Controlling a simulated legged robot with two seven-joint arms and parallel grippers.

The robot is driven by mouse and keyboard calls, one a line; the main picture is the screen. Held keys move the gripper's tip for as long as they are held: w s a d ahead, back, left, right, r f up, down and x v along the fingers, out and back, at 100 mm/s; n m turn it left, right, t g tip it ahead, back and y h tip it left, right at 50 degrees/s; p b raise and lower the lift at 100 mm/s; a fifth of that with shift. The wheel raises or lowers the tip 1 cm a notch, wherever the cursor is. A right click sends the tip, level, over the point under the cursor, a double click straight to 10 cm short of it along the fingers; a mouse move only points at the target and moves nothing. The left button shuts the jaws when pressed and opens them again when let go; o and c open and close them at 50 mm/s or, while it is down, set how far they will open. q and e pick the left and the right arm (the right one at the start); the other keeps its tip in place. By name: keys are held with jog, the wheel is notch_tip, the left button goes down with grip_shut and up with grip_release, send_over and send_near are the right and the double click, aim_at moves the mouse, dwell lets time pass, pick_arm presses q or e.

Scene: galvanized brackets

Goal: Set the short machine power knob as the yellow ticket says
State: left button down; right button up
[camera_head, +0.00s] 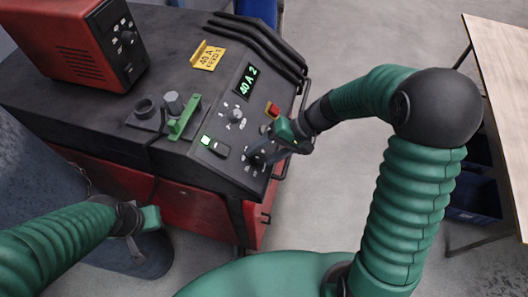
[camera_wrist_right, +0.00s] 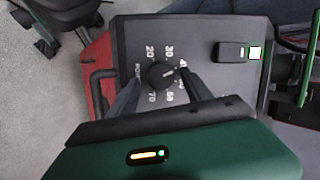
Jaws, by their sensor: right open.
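The short red and black machine (camera_head: 160,170) has a sloped black panel. A yellow ticket (camera_head: 207,55) on its top reads "40 A", with a smaller line perhaps "FEED 5". The green display (camera_head: 245,80) reads about "40 A 2". The black power knob (camera_wrist_right: 162,75) sits in a ring of numbers; its light mark points right, towards about 40. My right gripper (camera_head: 262,157) is at this knob. In the right wrist view its open fingers (camera_wrist_right: 160,77) stand either side of the knob, with gaps visible.
Another knob (camera_head: 236,115) sits higher on the panel. A rocker switch (camera_head: 219,148) with a green light and a red button (camera_head: 273,109) are close by. A smaller red machine (camera_head: 70,40) and a green clamp-like part (camera_head: 184,118) are on top. A table (camera_head: 505,80) stands right.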

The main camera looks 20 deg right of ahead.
jog(key=shift+s, duration=0.1)
jog(key=v, duration=1.6)
jog(key=shift+d+r, duration=0.25)
jog(key=shift+d, duration=0.1)
jog(key=s+a+f+n+h, duration=0.1)
jog(key=s+a+f+h, duration=0.1)
jog(key=s+f+h, duration=0.2)
jog(key=s+a+f+n+t+h, duration=0.1)
jog(key=s+a+f+n+h, duration=0.1)
jog(key=f, duration=0.8)
jog(key=shift+s+a+f+h, duration=0.3)
jog(key=shift+s+a+h, duration=0.2)
jog(key=shift+s+h, duration=0.6)
jog(key=shift+w+a+r, duration=0.1)
jog(key=shift+w+a, duration=0.05)
jog(key=shift+a, duration=0.1)
